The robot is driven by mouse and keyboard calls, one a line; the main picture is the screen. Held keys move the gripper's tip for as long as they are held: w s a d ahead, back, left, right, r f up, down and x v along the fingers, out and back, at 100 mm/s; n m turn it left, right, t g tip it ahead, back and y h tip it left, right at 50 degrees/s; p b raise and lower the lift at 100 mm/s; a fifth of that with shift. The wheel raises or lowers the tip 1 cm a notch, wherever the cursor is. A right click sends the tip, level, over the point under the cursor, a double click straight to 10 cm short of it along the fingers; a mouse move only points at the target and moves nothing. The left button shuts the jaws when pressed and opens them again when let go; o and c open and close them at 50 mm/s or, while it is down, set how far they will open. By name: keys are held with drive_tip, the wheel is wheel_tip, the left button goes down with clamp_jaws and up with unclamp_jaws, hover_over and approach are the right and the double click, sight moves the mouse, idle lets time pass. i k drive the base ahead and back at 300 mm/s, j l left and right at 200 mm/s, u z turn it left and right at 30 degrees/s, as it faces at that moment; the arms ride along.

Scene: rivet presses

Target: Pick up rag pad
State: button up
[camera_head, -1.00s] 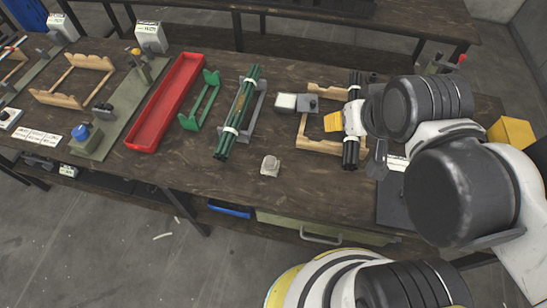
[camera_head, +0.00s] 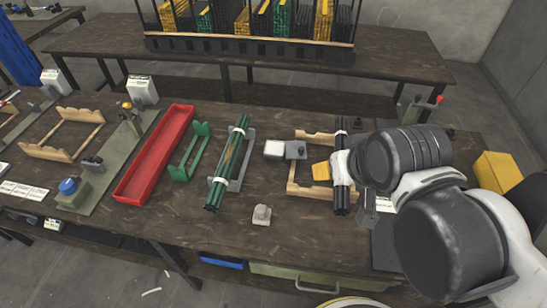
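A small pale grey, lumpy pad that looks like the rag pad (camera_head: 262,214) lies on the dark wooden bench (camera_head: 300,225), near its front edge. Nothing touches it. My arm comes in from the right, and what shows of my gripper (camera_head: 367,207) is a small dark part beside the black rod bundle, to the right of the pad and well apart from it. My arm links partly cover this area. The fingers are too small and hidden to tell whether they are open or shut, and no held object is visible.
A red tray (camera_head: 155,157) lies left. The bench around the pad is clear.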

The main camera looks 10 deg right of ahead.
sight(262, 215)
drive_tip(key=j+u, duration=0.85)
drive_tip(key=u, duration=0.15)
drive_tip(key=k, duration=0.05)
